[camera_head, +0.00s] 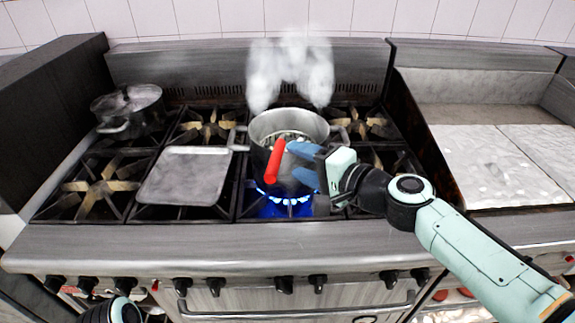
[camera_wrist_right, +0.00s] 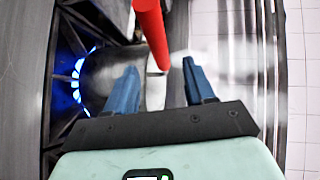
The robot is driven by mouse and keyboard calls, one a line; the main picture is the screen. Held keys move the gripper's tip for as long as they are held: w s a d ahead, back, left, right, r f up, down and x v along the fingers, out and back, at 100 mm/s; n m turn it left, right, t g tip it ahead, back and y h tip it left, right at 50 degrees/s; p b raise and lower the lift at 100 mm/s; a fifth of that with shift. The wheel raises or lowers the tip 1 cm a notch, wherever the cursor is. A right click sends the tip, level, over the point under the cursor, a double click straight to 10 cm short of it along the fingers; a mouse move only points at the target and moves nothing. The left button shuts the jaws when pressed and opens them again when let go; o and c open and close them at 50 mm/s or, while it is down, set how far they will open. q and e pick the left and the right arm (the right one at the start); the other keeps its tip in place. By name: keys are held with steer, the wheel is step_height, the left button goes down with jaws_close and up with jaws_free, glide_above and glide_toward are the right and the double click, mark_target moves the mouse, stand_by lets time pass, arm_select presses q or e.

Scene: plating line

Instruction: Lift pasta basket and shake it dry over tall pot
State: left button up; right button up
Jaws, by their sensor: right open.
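The tall steel pot (camera_head: 257,151) stands on a lit burner at the centre of the stove. The pasta basket (camera_head: 292,136) sits inside it, mostly hidden by the pot wall. Its red handle (camera_head: 275,161) hangs over the pot's front rim. My right gripper (camera_head: 292,160) is open at the pot's front right, just right of the handle. In the right wrist view the red handle (camera_wrist_right: 152,36) reaches down toward the space between the open blue fingers (camera_wrist_right: 159,68), which do not hold it. My left gripper is out of view.
Blue flame (camera_head: 285,199) burns under the pot and white steam (camera_head: 291,72) rises behind it. A flat grey tray (camera_head: 185,178) lies on the grates at left. A flat griddle (camera_head: 490,165) is at right.

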mark_target(282, 154)
steer(key=p+x, duration=0.1)
steer(key=x, duration=0.6)
steer(key=shift+r, duration=0.1)
jaws_close()
steer(key=shift+r, duration=0.15)
